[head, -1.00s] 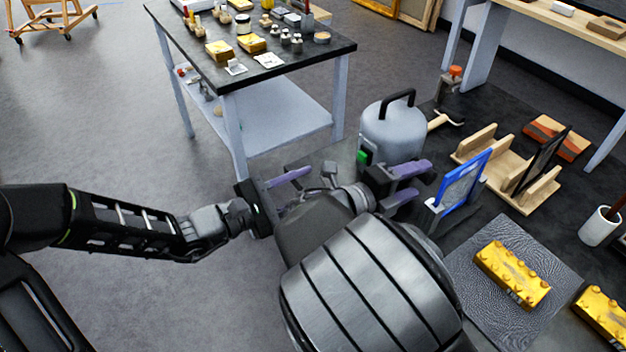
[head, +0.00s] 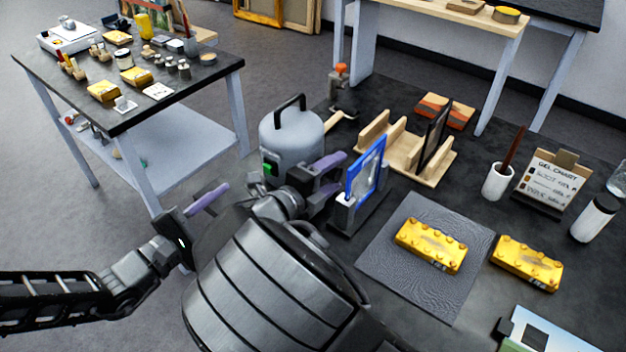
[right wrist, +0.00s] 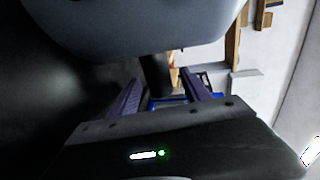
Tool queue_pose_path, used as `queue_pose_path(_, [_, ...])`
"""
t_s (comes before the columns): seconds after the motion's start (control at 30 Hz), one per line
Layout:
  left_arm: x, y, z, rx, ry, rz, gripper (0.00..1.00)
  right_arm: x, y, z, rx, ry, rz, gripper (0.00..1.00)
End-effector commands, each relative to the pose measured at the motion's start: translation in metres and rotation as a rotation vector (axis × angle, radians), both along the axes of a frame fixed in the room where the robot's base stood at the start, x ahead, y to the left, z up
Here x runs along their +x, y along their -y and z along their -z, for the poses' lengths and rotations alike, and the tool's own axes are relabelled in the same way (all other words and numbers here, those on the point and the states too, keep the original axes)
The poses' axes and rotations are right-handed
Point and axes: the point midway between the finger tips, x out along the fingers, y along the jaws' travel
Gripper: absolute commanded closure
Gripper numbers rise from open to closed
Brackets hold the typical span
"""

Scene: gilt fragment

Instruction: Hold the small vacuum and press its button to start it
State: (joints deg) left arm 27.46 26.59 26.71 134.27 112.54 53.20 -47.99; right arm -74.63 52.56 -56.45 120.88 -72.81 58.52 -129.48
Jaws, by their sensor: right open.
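The small vacuum appears to be the upright grey canister (head: 292,137) with a black top handle (head: 289,102). It stands at the back left of the dark worktop in the head view. A green button (head: 269,168) shows low on its left front. My right gripper (head: 326,178) is open and empty, in front of the canister's lower right and left of a blue frame; contact cannot be told. Its parted purple fingers show in the right wrist view (right wrist: 160,88). My left gripper (head: 207,199) is left of the canister; my right arm hides part of it.
The blue frame (head: 366,170) stands close by my right gripper. A wooden rack (head: 402,150) is behind it. Yellow blocks (head: 430,245) lie to the right, one on a grey mat (head: 385,262). A side table (head: 222,75) with small objects stands at left.

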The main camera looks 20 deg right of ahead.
Motion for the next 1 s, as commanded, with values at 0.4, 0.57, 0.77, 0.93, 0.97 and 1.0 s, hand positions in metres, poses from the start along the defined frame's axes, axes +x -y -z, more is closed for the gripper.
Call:
queue_pose_path(0.4, [0.0,0.0,0.0,0.0,0.0,0.0,0.64,0.019,0.031,0.007,0.0,0.0,-0.001,0.44])
queue_pose_path(0.57, [0.0,0.0,0.0,0.0,0.0,0.0,0.64,0.019,0.031,0.007,0.0,0.0,-0.001,0.44])
queue_pose_path(0.77, [0.0,0.0,0.0,0.0,0.0,0.0,0.64,0.019,0.031,0.007,0.0,0.0,-0.001,0.57])
queue_pose_path(0.93, [0.0,0.0,0.0,0.0,0.0,0.0,0.64,0.019,0.031,0.007,0.0,0.0,-0.001,0.71])
queue_pose_path(0.97, [0.0,0.0,0.0,0.0,0.0,0.0,0.64,0.019,0.031,0.007,0.0,0.0,-0.001,0.74])
queue_pose_path(1.0, [0.0,0.0,0.0,0.0,0.0,0.0,0.64,0.019,0.031,0.007,0.0,0.0,-0.001,0.77])
